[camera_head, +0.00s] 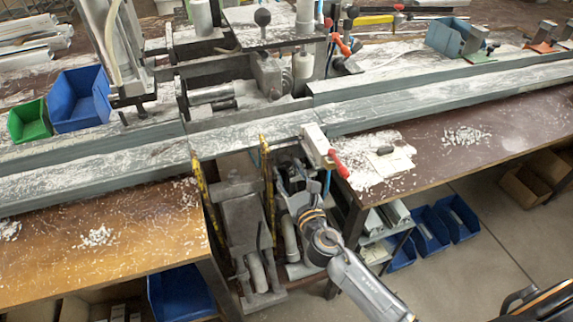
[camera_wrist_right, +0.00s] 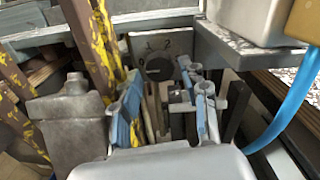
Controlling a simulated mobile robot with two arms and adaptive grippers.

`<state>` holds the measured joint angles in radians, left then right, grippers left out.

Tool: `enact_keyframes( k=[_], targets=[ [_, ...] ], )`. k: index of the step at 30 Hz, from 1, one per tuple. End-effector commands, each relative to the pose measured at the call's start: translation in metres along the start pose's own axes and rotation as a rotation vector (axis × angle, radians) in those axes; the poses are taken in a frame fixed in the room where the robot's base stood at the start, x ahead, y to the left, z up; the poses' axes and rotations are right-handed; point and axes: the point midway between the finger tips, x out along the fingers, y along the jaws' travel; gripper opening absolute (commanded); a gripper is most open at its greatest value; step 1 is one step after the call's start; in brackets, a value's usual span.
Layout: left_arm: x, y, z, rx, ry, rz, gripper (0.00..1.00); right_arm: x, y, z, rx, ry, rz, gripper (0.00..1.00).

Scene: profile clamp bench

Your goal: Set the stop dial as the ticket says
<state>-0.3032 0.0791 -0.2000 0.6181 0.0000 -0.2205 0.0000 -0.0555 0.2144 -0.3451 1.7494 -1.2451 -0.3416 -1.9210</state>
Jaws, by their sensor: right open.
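The stop dial (camera_wrist_right: 157,68) shows in the right wrist view as a dark round part on a pale grey plate with dark marks, one like a 2. The plate is partly hidden, and I cannot read the dial's setting. My right gripper (camera_wrist_right: 165,98) is open, its blue-padded fingers in front of the plate, with no clear contact. In the head view my right gripper (camera_head: 293,174) is below the front rail, between the benches. I cannot make out a readable ticket. My left gripper is not in view.
Yellow-marked posts (camera_head: 268,180) stand just left of my right gripper. A red-handled clamp (camera_head: 318,146) and the grey rail (camera_head: 250,137) are above it. A blue hose (camera_wrist_right: 290,112) hangs at the right. Chips litter the right bench (camera_head: 430,175). Blue bins (camera_head: 430,228) sit below.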

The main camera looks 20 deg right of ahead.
Motion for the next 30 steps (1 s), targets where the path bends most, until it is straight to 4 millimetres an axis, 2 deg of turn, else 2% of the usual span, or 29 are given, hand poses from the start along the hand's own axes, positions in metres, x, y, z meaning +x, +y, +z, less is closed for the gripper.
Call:
enact_keyframes(
  k=[3, 6, 15, 16, 22, 30],
  targets=[
    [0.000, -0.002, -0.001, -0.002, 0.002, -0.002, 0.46, 0.014, 0.000, 0.000, 0.001, -0.001, 0.000, 0.45],
    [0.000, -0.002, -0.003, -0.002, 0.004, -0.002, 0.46, 0.020, 0.000, 0.000, 0.001, 0.000, 0.000, 0.45],
    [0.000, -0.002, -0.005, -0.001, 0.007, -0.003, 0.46, 0.022, 0.000, 0.000, 0.001, 0.000, 0.000, 0.45],
    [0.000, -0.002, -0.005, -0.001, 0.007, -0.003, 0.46, 0.022, 0.000, 0.000, 0.001, 0.000, 0.000, 0.42],
    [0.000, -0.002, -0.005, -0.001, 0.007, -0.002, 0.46, 0.022, 0.000, 0.000, 0.001, 0.000, 0.000, 0.03],
    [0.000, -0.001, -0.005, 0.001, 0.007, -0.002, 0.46, 0.022, 0.000, -0.001, 0.026, 0.000, 0.000, 0.03]
  ],
)
